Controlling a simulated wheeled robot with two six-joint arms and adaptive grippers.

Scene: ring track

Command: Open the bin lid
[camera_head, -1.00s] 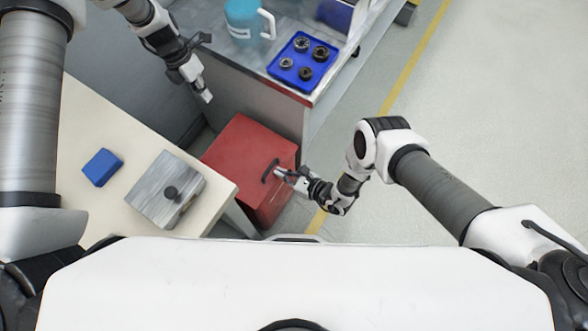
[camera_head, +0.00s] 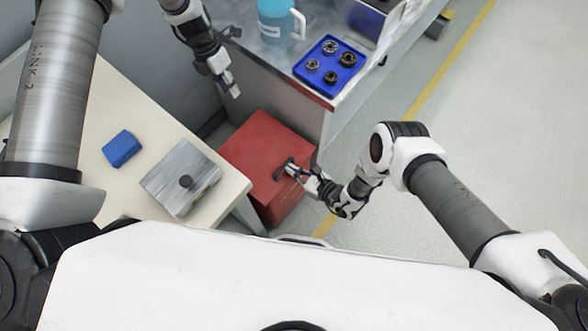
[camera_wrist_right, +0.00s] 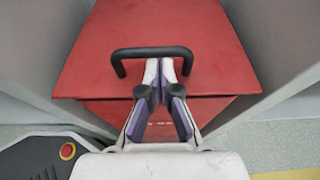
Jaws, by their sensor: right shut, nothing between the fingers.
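The red bin (camera_head: 262,145) stands on the floor between the cream table and the grey workbench. Its lid (camera_wrist_right: 210,35) lies flat and looks closed. A black bar handle (camera_wrist_right: 120,55) sits on the lid; it also shows in the head view (camera_head: 280,172). My right gripper (camera_wrist_right: 161,64) is shut and empty, its fingertips at the middle of the handle bar. I cannot tell whether they touch it or reach under it. In the head view my right gripper (camera_head: 292,170) meets the handle from the right. My left gripper (camera_head: 234,90) hangs above and behind the bin; its finger opening is unclear.
The cream table (camera_head: 105,195) at left bears a blue block (camera_head: 121,149) and a grey box with a black knob (camera_head: 180,175). The workbench behind holds a blue tray (camera_head: 328,67) of dark rings and a turquoise mug (camera_head: 277,18). Open floor lies to the right.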

